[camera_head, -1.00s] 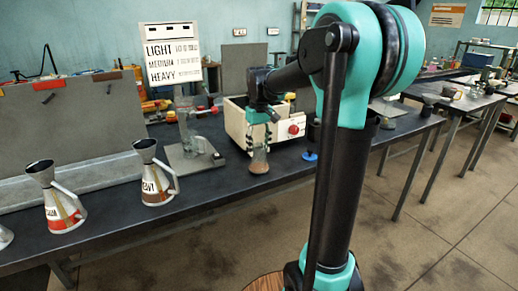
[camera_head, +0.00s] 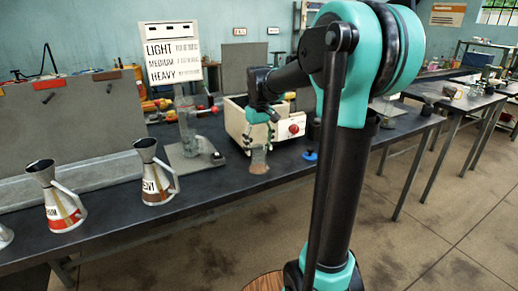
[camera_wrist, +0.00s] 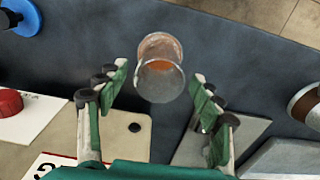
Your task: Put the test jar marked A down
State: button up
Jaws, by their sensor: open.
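The test jar (camera_head: 259,162) is a small clear glass with brown oil in its lower part. In the head view it stands upright on the dark bench, below my gripper (camera_head: 260,137) and in front of the cream box. The two green fingers are spread, with a gap on each side of the jar. The letter A cannot be made out.
The cream box (camera_head: 238,125) with a red knob is close behind the gripper. A stand (camera_head: 190,155) is to the left, with the HEAVY can (camera_head: 156,180) and a red-banded can (camera_head: 60,210) further left. A blue-based item (camera_head: 310,155) is right. Bench front is clear.

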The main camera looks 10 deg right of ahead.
notch_tip(320, 180, up, 12)
jog(key=f, duration=0.1)
jog(key=s+d+f+m+t, duration=0.1)
jog(key=s+d+f+t, duration=0.1)
jog(key=s+f, duration=0.9)
jog(key=s+d+f+m+t, duration=0.2)
jog(key=s+f, duration=0.9)
jog(key=f, duration=0.6)
jog(key=shift+f+m, duration=0.25)
jog(key=shift+m, duration=0.05)
